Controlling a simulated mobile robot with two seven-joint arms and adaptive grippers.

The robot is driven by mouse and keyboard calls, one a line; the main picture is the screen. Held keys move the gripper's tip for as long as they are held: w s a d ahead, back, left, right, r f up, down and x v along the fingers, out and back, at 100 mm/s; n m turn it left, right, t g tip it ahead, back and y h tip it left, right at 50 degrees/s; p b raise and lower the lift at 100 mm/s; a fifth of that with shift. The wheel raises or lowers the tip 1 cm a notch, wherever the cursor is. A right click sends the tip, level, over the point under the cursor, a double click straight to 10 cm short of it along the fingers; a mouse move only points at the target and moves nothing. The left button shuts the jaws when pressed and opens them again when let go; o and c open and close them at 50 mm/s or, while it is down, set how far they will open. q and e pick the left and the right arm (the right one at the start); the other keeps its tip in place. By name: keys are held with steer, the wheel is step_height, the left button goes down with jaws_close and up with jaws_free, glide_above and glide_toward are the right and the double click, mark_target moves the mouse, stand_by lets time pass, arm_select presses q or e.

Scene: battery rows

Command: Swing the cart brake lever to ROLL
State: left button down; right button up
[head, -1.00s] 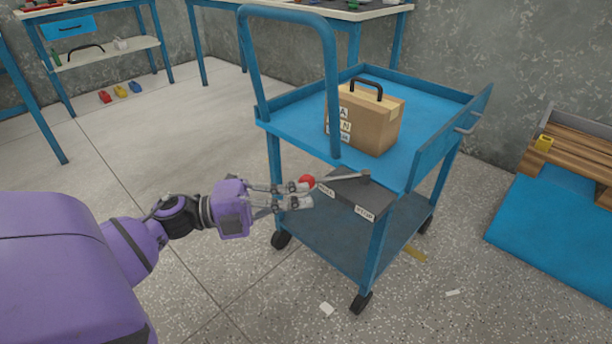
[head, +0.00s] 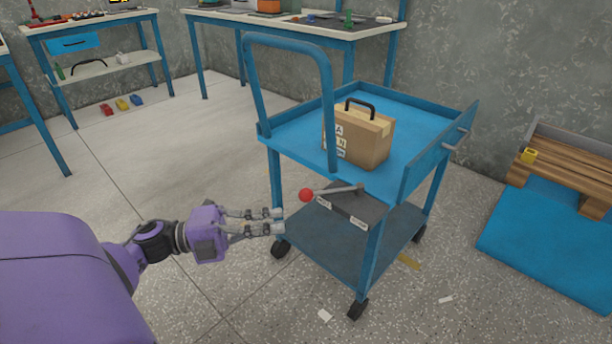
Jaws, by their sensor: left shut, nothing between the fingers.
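The blue cart (head: 420,160) stands right of centre with its push handle toward me. The brake lever (head: 340,189) is a grey rod with a red knob (head: 306,195) on its left end. It pivots on a dark block (head: 350,205) under the cart's top tray and points left. Two white labels are on the block's front edge, one near its left end and one (head: 359,224) near its right end; their text is too small to read. My left gripper (head: 280,221) is shut and empty, left of and below the red knob, apart from it. My right gripper is out of view.
A cardboard box (head: 358,138) with a black handle sits on the cart's top tray. A blue mat (head: 545,240) and wooden pallet (head: 565,165) lie at the right. Workbenches (head: 290,30) stand at the back.

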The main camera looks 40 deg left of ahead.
arm_select(q)
steer(key=v, duration=0.3)
steer(key=shift+s+a, duration=0.15)
steer(key=shift+a, duration=0.1)
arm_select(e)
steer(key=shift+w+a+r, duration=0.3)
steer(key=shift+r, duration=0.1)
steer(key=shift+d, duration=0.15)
